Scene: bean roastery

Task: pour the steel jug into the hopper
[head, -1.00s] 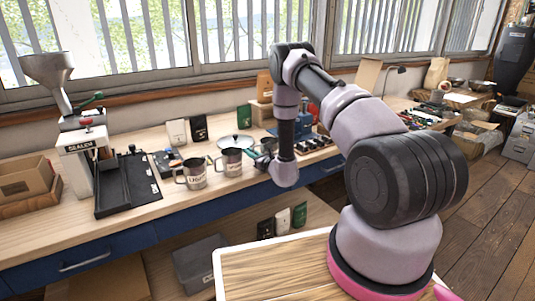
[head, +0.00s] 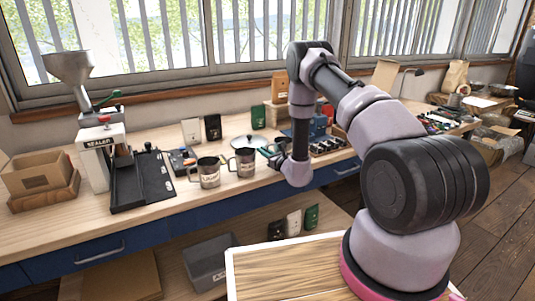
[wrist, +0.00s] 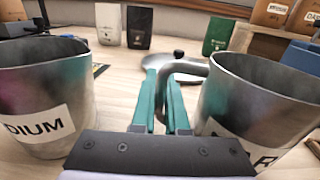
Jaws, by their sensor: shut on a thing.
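A grey steel funnel hopper (head: 70,68) stands at the back left of the bench. Two steel jugs, labelled, stand upright mid-bench: the left one (head: 208,174) and the middle one (head: 244,164). In the wrist view a jug reading "DIUM" (wrist: 38,85) is at left. In the head view my arm hides this jug and most of my gripper (head: 270,150).
A round lid (head: 248,142) and upright bags, white (head: 190,132), black (head: 212,127) and green (head: 258,117), are behind. Wooden boxes (head: 42,180) stand far left.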

